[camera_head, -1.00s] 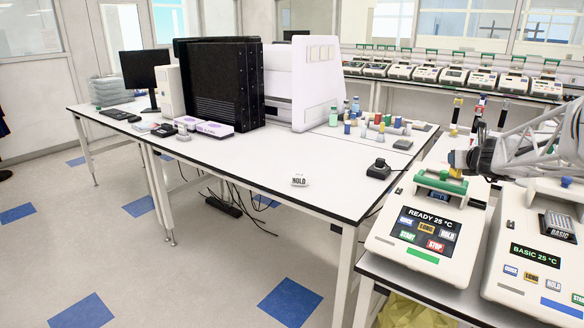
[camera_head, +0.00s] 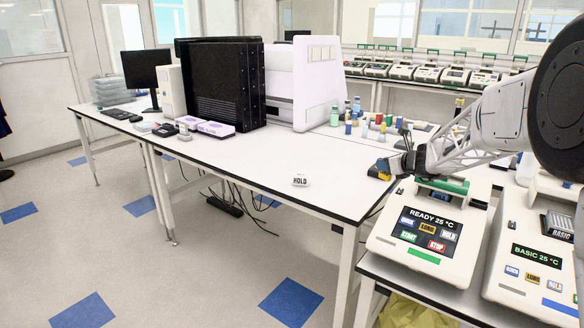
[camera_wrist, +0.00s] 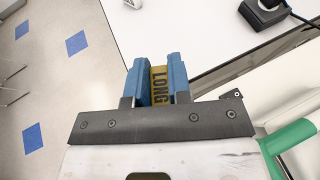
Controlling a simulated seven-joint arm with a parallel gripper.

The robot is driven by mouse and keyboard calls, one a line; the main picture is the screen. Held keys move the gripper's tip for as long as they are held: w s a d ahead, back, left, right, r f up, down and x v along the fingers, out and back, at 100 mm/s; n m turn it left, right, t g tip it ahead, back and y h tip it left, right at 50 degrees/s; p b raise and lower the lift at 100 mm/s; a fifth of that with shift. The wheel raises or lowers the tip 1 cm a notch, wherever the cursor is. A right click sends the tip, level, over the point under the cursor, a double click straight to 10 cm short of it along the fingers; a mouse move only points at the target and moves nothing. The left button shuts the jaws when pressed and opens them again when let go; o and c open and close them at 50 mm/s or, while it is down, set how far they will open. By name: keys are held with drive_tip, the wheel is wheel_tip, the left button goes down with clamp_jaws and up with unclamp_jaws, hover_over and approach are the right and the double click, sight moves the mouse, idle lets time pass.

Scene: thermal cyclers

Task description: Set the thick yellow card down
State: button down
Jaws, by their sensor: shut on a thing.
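The thick yellow card (camera_wrist: 159,86), lettered LONG, is upright between the two blue fingers of my gripper (camera_wrist: 158,70) in the wrist view. The fingers press on it from both sides. In the head view my gripper (camera_head: 384,166) is at the right edge of the white table (camera_head: 250,160), left of the READY thermal cycler (camera_head: 425,240). A small yellow part of the card shows at its tip. I cannot tell the exact height of the card above the table.
A white HOLD piece (camera_head: 300,181) lies on the table. A black device (camera_wrist: 265,10) on the table is close to my gripper. Several coloured bottles (camera_head: 352,112) stand farther back. A BASIC thermal cycler (camera_head: 530,265) is at right.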

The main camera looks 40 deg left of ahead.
drive_tip(key=s+a+f+n+g, duration=0.4)
drive_tip(key=s+a+f, duration=0.4)
drive_tip(key=a+f, duration=0.2)
drive_tip(key=shift+s+a+g+y, duration=0.15)
drive_tip(key=shift+a+g+y, duration=0.25)
drive_tip(key=shift+a, duration=0.4)
drive_tip(key=w+a, duration=0.3)
drive_tip(key=w, duration=0.1)
drive_tip(key=w+a+f, duration=0.1)
drive_tip(key=w+a, duration=0.2)
drive_tip(key=w, duration=0.1)
drive_tip(key=w+a, duration=0.3)
drive_tip(key=w, duration=0.1)
drive_tip(key=shift+w+a+f, duration=0.25)
drive_tip(key=shift+w+a, duration=0.05)
drive_tip(key=shift+a, duration=0.05)
drive_tip(key=shift+f, duration=1.8)
drive_tip(key=shift+f, duration=0.1)
